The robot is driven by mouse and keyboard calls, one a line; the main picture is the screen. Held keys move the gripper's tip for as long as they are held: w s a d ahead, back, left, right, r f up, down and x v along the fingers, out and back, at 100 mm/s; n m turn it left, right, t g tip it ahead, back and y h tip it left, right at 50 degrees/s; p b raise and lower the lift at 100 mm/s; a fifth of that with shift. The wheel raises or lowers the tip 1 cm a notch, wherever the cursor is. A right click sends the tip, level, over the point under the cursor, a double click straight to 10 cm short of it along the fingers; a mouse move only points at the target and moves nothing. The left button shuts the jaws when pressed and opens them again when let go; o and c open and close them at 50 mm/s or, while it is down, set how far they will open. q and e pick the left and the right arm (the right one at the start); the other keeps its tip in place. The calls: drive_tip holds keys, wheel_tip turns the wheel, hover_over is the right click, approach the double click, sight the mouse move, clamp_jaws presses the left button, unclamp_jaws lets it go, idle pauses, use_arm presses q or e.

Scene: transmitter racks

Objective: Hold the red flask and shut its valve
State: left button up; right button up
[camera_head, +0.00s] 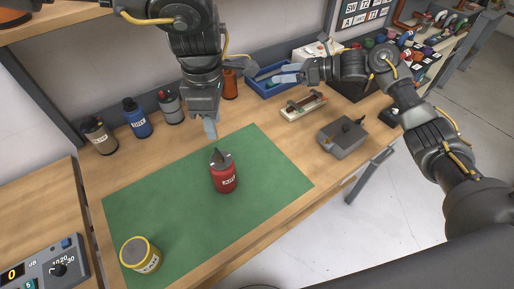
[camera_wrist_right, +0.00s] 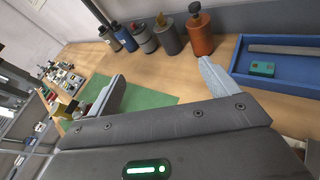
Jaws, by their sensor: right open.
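The red flask (camera_head: 224,179) stands upright on the green mat (camera_head: 268,172). It has a white label and a dark pointed valve (camera_head: 217,157) on its top. My left gripper (camera_head: 210,129) points down just behind and above the flask, apart from it. Its fingers overlap in the head view, so I cannot tell how far they are parted. My right gripper (camera_head: 282,73) is over the blue tray at the back, away from the flask. In the right wrist view its two fingers (camera_wrist_right: 162,88) are wide apart with nothing between them.
A yellow jar (camera_head: 140,254) is at the mat's front left. A blue tray (camera_head: 262,91) and a grey box (camera_head: 342,138) lie right. The mat around the flask is clear.

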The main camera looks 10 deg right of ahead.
sight(226, 177)
drive_tip(key=s+a+f+n+g, duration=0.3)
drive_tip(key=s+a+f, duration=0.1)
drive_tip(key=s, duration=0.2)
drive_tip(key=s+a+f+n+g, duration=0.3)
drive_tip(key=s+a+f+n, duration=0.1)
drive_tip(key=s+a+f, duration=0.1)
drive_tip(key=s+a+f+n+g, duration=0.4)
drive_tip(key=s+f, duration=0.1)
drive_tip(key=s, duration=0.2)
drive_tip(key=shift+s+a+y, duration=0.15)
drive_tip(key=shift+s+y, duration=0.15)
drive_tip(key=x, duration=1)
drive_tip(key=shift+a+f, duration=0.2)
drive_tip(key=shift+a, duration=0.15)
drive_tip(key=shift+c, duration=0.5)
drive_tip(key=c, duration=1.2)
